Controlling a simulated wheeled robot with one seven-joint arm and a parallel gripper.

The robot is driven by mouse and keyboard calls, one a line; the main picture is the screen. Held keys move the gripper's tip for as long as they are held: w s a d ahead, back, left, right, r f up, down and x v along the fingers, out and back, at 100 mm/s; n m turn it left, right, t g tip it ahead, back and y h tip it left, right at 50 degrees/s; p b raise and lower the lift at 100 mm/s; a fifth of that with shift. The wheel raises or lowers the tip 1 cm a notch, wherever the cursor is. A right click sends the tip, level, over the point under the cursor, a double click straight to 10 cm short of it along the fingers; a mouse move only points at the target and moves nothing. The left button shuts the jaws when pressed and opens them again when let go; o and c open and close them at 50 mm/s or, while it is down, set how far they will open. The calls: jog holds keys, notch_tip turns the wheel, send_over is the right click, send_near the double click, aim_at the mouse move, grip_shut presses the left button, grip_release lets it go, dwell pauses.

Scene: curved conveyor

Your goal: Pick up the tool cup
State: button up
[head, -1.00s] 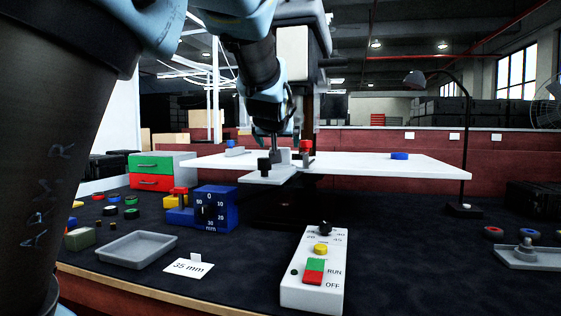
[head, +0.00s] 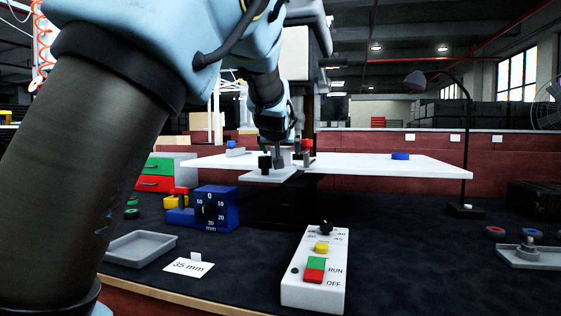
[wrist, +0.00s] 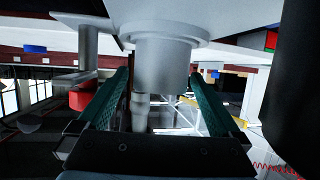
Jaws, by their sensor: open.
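A light grey round piece with a wide rim (wrist: 160,62), which looks like the tool cup, stands on the white tabletop (head: 350,162). The wrist view shows it upside down, with a narrower grey stem (wrist: 141,112) rising from it. My gripper (wrist: 160,84) is open, its two green-padded fingers on either side of the grey piece. Whether a pad touches it I cannot tell. In the head view my gripper (head: 278,145) is over the tabletop's front part, and the grey piece is small and partly hidden there.
A blue disc (head: 400,156) lies to the right on clear tabletop. A switch box (head: 315,270), blue dial block (head: 216,210) and grey tray (head: 140,249) are in front.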

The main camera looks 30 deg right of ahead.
aim_at(281, 152)
jog(key=shift+x, duration=1.9)
jog(key=c, duration=1.6)
